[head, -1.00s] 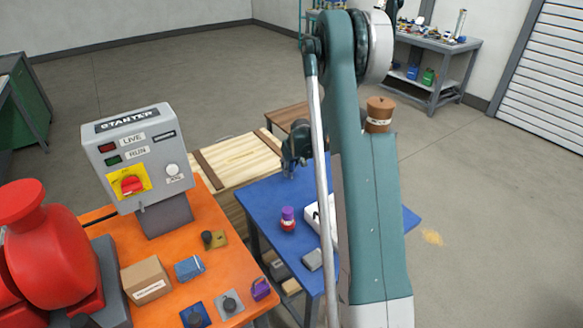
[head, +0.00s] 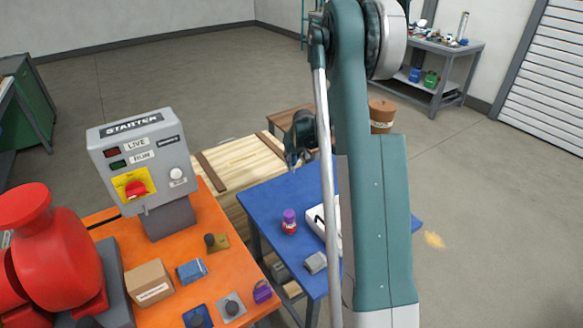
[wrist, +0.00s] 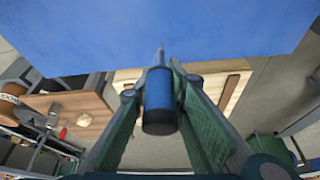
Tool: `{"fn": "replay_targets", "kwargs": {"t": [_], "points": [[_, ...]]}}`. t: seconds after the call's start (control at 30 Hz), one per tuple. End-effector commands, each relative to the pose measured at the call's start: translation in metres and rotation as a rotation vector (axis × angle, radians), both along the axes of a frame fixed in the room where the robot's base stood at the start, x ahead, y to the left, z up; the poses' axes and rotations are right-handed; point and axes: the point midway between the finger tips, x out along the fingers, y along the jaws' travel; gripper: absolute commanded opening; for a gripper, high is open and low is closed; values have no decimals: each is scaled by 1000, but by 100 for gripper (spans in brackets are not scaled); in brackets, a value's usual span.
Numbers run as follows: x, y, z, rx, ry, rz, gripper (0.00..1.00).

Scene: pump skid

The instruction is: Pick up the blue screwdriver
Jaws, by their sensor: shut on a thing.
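The blue screwdriver (wrist: 158,98) shows in the wrist view with a dark-ended blue handle and a thin metal shaft pointing away from me. My gripper (wrist: 160,92) is shut on its handle, with one green finger on each side. The blue table top (wrist: 160,30) fills the upper part of the wrist view beyond the shaft tip; I cannot tell whether the tip touches it. In the head view my gripper (head: 292,160) is at the far left part of the blue table, and the screwdriver is too small to make out there.
A purple-capped bottle (head: 289,222), a white object (head: 318,222) and a grey block (head: 316,263) are on the blue table. A wooden crate (head: 235,165) stands to its left. The orange bench (head: 215,265) with the starter box (head: 140,160) is at front left.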

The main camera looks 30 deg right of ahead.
Motion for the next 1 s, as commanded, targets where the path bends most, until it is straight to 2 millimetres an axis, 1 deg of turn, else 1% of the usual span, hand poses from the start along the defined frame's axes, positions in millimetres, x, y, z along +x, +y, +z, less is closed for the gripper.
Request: {"fn": "replay_targets", "kwargs": {"t": [0.03,0.1,0.2,0.33,0.5,1.0], "points": [[0,0,10,0,0,0,2],[0,0,20,0,0,0,2],[0,0,31,0,0,0,2],[0,0,40,0,0,0,2],[0,0,44,0,0,0,2],[0,0,43,0,0,0,2]]}}
